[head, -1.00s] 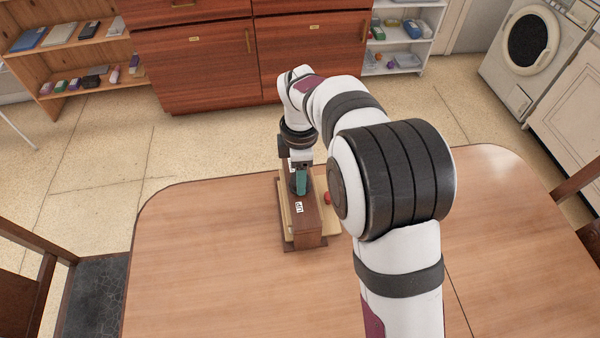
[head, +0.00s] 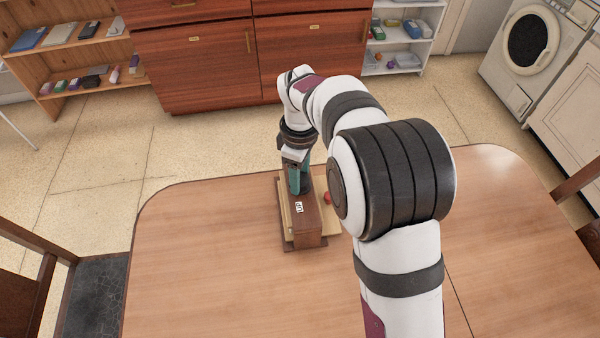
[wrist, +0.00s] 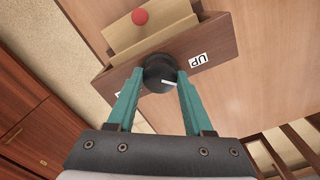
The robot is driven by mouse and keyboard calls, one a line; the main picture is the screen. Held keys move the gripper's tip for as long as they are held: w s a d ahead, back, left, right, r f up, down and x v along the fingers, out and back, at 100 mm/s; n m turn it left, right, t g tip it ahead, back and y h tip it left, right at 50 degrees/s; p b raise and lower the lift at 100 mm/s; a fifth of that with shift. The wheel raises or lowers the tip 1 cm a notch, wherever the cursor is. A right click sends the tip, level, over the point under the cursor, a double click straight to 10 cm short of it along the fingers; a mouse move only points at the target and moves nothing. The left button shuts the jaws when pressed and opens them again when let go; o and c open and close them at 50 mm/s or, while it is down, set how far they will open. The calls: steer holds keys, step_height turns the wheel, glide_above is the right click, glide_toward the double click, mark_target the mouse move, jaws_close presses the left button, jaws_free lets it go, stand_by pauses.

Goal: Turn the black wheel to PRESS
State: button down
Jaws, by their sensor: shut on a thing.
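The black wheel (wrist: 157,68) sits on the brown wooden block (wrist: 213,38), and a white mark on its face points right in the wrist view. An "UP" label (wrist: 198,60) is to the right of the wheel. A second label (wrist: 119,94) on the left is mostly hidden by a finger, so its word cannot be read. My gripper (wrist: 160,76) is shut on the wheel, one teal finger on each side. In the head view my gripper (head: 300,187) points down onto the block's top, and the "UP" label (head: 299,207) shows in front of it.
A red ball-like knob (wrist: 140,16) is beside the block on a light wooden part (wrist: 120,38); it also shows in the head view (head: 327,198). The table (head: 200,265) is otherwise clear around the block. Chairs stand at its left and right sides.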

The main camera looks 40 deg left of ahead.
steer(key=m, duration=1.2)
steer(key=shift+m, duration=0.4)
steer(key=m, duration=1.1)
steer(key=shift+m, duration=0.4)
steer(key=shift+c, duration=1.5)
jaws_free()
